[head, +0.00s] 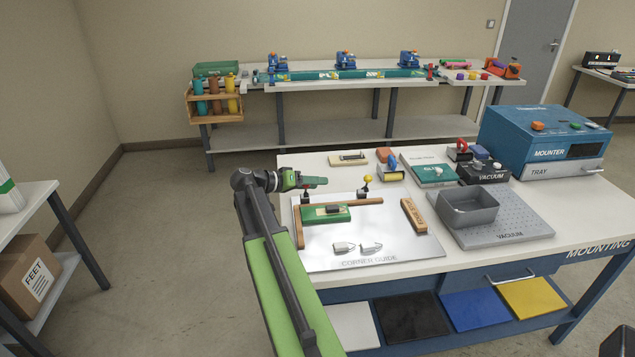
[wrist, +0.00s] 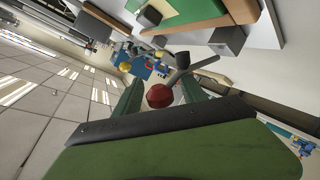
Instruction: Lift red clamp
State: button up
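My gripper (head: 314,182) reaches level over the back left corner of the white corner guide board. In the wrist view, a round red knob (wrist: 160,96) of the red clamp sits between my two green fingers (wrist: 162,92). A narrow gap seems to show between the knob and the fingers, so they look open around it. The clamp's grey lever (wrist: 190,66) rises past the fingertips. In the head view the knob is hidden by my gripper; only a dark base (head: 305,195) shows just below it.
A yellow-knobbed clamp (head: 367,181) stands right of my gripper. A green block (head: 326,214) lies beside wooden rails (head: 299,228) on the corner guide board (head: 390,248). A grey bin (head: 468,207) stands farther right on the vacuum plate (head: 510,232). Space above the table is clear.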

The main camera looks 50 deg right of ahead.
jog(key=shift+r, duration=0.1)
jog(key=p+v, duration=0.5)
jog(key=v, duration=1.2)
jog(key=shift+p, duration=0.4)
jog(key=shift+a+r, duration=0.1)
jog(key=shift+a, duration=0.05)
